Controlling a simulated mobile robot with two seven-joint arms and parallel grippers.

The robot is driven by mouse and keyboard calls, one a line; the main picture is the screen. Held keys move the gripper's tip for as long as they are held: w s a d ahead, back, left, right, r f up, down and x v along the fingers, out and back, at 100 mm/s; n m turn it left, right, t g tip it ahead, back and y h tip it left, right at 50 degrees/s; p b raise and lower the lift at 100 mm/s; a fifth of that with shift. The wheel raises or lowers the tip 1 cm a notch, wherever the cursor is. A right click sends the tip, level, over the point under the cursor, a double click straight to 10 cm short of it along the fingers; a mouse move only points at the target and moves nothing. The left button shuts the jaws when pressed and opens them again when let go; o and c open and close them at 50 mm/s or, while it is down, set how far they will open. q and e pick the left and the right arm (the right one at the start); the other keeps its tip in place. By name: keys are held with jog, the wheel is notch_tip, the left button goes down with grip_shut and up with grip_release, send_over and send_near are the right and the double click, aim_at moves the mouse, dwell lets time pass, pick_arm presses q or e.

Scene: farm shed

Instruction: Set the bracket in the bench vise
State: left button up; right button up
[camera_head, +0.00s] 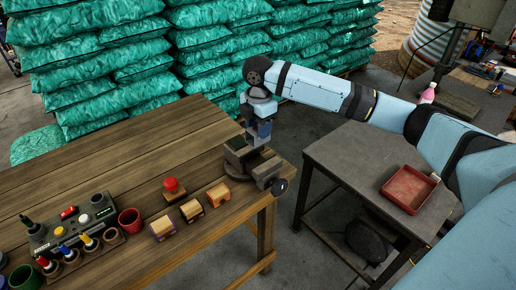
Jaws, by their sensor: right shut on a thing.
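The bench vise (266,171) is dark grey and stands at the right corner of the wooden workbench, with its round handle end at the front right. My right gripper (256,139) points down right over the vise, close to its jaws. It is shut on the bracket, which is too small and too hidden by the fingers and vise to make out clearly. I cannot tell whether the bracket touches the jaws. My left gripper is not in view.
The wooden workbench (110,158) holds several small wooden blocks (191,210), a red button (172,186), a red cup (130,220) and a tool rack (72,232). A grey side table (350,165) carries a red tray (409,189). Green sacks (120,60) are stacked behind.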

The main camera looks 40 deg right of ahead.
notch_tip(320, 180, down, 9)
jog(key=shift+r+p, duration=0.15)
jog(key=shift+p, duration=0.15)
jog(key=o, duration=1)
notch_tip(320, 180, up, 12)
jog(key=shift+r+b, duration=0.1)
jog(key=shift+b, duration=0.55)
